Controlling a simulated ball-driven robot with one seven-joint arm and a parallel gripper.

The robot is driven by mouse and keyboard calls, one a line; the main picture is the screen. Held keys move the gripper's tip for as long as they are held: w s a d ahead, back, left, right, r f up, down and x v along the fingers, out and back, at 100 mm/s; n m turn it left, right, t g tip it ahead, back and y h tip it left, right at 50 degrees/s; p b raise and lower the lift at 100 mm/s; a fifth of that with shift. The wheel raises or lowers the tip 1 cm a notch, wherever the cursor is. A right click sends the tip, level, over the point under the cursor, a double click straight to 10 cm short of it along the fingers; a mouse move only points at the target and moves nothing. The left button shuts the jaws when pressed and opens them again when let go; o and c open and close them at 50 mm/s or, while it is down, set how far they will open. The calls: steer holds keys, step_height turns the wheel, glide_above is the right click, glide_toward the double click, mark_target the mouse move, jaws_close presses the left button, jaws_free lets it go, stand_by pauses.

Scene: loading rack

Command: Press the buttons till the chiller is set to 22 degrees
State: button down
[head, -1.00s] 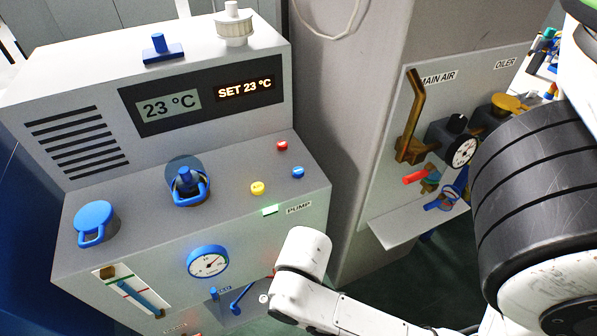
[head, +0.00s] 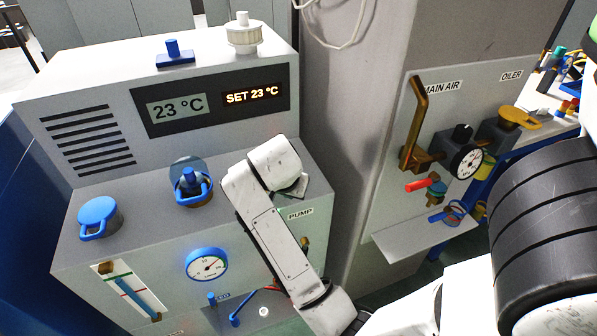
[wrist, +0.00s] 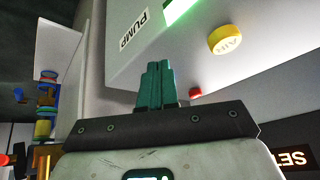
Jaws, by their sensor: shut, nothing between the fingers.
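The chiller (head: 75,195) is a grey cabinet on the left in the head view. Its dark panel has a grey readout of 23 °C (head: 177,108) and an orange display (head: 252,95) reading SET 23 °C. My arm's end covers the button area in the head view. The wrist view shows the yellow button (wrist: 225,40), with small lettering, and the red button (wrist: 195,93) near the fingertips. The blue button is hidden. My gripper (wrist: 156,72) is shut and empty, its teal fingers together above the chiller's top, left of both visible buttons. Contact cannot be told.
A green lamp (wrist: 180,8) and PUMP label (wrist: 134,30) mark the chiller's front. A blue-capped filler (head: 190,185) and a blue lid (head: 98,216) stand left of my arm.

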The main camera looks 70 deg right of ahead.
steer(key=d+r+m+y+b, duration=0.2)
steer(key=d+r+m, duration=0.2)
steer(key=m, duration=1)
steer(key=d+r+m+g+y+b, duration=0.1)
steer(key=d+r+m+y+b, duration=0.2)
steer(key=r+m, duration=0.7)
steer(key=shift+w+d+m+y, duration=0.35)
steer(key=shift+d+m, duration=0.45)
steer(key=shift+m, duration=1.4)
steer(key=shift+f, duration=0.15)
step_height(320, 180, down, 13)
steer(key=shift+f+p, duration=0.2)
steer(key=shift+p, duration=0.65)
steer(key=shift+f, duration=0.25)
